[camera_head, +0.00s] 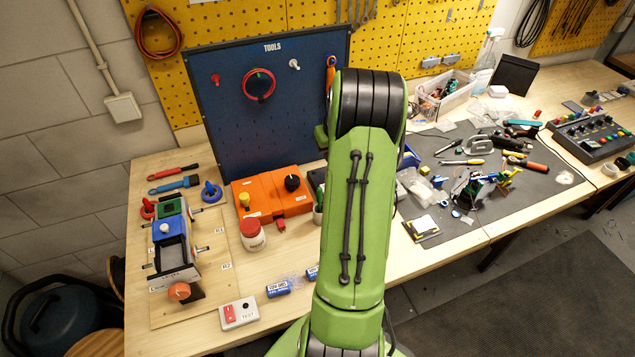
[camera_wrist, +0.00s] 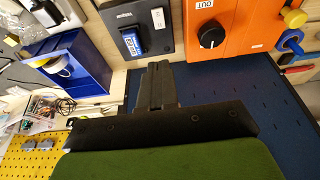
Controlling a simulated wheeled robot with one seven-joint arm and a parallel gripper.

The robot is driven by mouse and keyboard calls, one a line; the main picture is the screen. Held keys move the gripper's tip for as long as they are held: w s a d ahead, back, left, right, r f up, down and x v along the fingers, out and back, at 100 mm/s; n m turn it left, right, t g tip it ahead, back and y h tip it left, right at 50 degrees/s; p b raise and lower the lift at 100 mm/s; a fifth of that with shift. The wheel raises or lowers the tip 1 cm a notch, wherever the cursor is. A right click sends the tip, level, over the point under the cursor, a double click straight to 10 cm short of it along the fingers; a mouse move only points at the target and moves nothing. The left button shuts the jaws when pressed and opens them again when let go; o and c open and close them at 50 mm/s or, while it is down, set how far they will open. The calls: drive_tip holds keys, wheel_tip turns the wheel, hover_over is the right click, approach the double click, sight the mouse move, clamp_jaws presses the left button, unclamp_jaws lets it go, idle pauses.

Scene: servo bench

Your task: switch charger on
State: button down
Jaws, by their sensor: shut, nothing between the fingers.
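A black box with a blue battery (camera_wrist: 133,43) seated in it shows at the top of the wrist view; it looks like the charger (camera_wrist: 122,22). A small pale switch-like part (camera_wrist: 158,18) sits on its face beside the battery; its position is too small to tell. In the head view my arm hides most of this box. My gripper (camera_wrist: 158,72) shows in the wrist view, shut and empty, with its fingertips just below the black box in the picture. I cannot tell whether they touch it. In the head view the gripper is hidden behind my arm.
An orange box (camera_head: 262,207) with a black knob stands beside the charger. A blue tool board (camera_head: 225,110) rises behind it. Two blue batteries (camera_head: 278,289) and a white test box (camera_head: 240,313) lie at the front. A blue bin (camera_wrist: 85,65) stands on the charger's other side.

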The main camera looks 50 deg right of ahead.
drive_tip(key=shift+w, duration=0.1)
wheel_tip(320, 180, down, 6)
drive_tip(key=shift+f, duration=0.2)
idle(0.7)
drive_tip(key=shift+w+r, duration=0.1)
drive_tip(key=shift+w, duration=0.05)
